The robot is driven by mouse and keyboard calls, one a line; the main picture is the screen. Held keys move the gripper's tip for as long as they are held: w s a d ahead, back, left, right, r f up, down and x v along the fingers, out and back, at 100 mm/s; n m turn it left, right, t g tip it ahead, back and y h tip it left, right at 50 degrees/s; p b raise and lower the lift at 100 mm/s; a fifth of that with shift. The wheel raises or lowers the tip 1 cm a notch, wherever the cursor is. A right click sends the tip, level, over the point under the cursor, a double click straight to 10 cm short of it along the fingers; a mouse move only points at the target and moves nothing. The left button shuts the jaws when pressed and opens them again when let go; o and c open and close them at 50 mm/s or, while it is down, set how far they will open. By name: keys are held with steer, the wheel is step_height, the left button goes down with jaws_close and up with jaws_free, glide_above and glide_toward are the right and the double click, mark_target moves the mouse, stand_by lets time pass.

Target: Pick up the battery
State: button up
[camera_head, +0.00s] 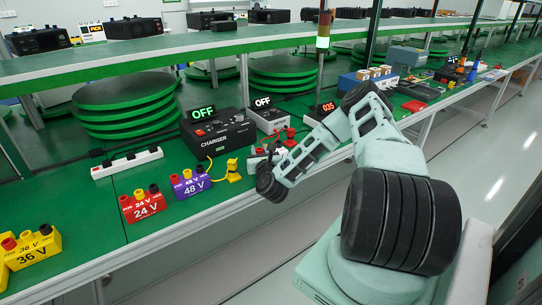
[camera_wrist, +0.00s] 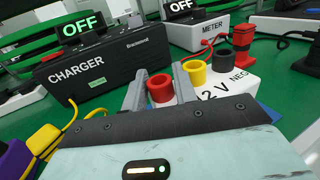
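A white battery (camera_wrist: 235,88) with a partly hidden label ending in "2 V" stands on the green table, with red, yellow and black round posts on top. In the wrist view my gripper (camera_wrist: 161,69) is close to it, fingers apart, with the red post (camera_wrist: 160,90) showing between them. I see no clear grip on it. In the head view my gripper (camera_head: 270,165) covers most of this battery. Other batteries stand to the left: a purple 48 V (camera_head: 191,185), a red 24 V (camera_head: 143,205) and a yellow 36 V (camera_head: 34,248).
A black charger (camera_head: 218,134) reading OFF and a meter (camera_head: 268,119) reading OFF stand behind the battery. Yellow leads with a plug (camera_head: 232,170) lie left of my gripper. A red plug (camera_wrist: 242,80) is at the battery's side. A power strip (camera_head: 127,162) lies farther left.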

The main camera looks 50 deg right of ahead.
jaws_close()
stand_by(1.4)
